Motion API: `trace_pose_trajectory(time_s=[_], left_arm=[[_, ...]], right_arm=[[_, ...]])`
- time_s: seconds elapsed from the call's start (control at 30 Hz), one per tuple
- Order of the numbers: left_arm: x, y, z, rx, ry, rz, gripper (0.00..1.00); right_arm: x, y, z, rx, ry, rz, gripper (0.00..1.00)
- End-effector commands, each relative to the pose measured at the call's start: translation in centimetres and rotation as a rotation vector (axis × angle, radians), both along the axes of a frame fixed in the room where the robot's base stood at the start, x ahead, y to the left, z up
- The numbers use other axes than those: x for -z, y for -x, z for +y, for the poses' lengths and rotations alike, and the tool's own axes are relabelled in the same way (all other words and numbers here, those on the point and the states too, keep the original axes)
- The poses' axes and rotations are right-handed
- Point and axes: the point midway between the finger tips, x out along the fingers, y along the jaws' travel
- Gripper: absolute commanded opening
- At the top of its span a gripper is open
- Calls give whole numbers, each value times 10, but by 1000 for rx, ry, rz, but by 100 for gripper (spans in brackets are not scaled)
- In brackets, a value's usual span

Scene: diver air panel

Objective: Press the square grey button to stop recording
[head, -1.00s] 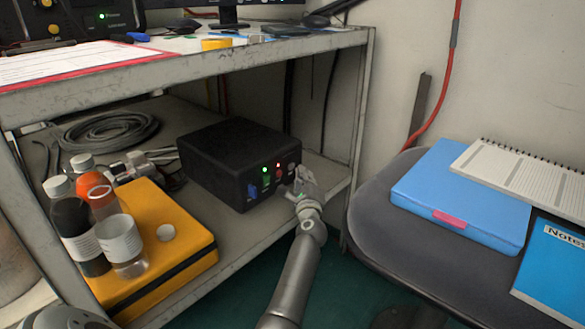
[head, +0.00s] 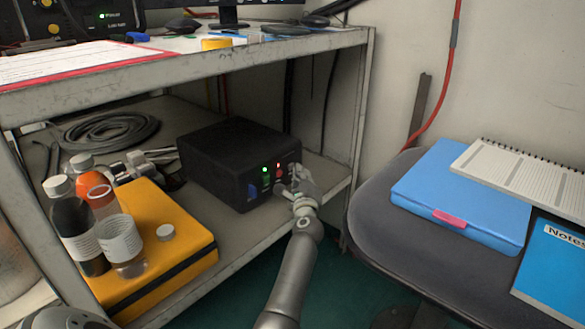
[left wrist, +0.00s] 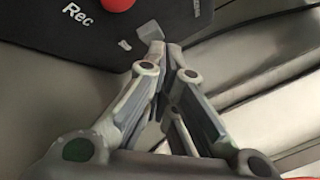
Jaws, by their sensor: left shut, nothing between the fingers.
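The black box (head: 225,160) sits on the lower shelf, its front panel carrying small lights and buttons. In the left wrist view, the square grey button (left wrist: 150,31) stands out from the dark panel, near a red round button and the label "Rec". My left gripper (head: 287,187) is at the right part of the panel, shut and empty. In the left wrist view, its fingertips (left wrist: 165,48) are right beside the grey button's lower right edge; I cannot tell whether they touch it. In the head view the gripper hides that part of the panel. My right gripper is not in view.
A yellow case (head: 165,240) with bottles and a clear cup (head: 121,243) stands left of the box. The upper shelf (head: 190,68) overhangs the box. A grey chair (head: 385,235) with a blue folder (head: 460,195) is at the right.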

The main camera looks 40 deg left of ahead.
Motion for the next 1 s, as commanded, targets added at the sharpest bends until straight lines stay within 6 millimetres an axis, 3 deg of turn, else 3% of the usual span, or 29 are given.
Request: trace_pose_trajectory(time_s=[0.73,1.0], left_arm=[[0,0,7,-1,0,0,0],[0,1,-3,-1,1,-1,0]], right_arm=[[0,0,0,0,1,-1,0],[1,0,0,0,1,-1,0]])
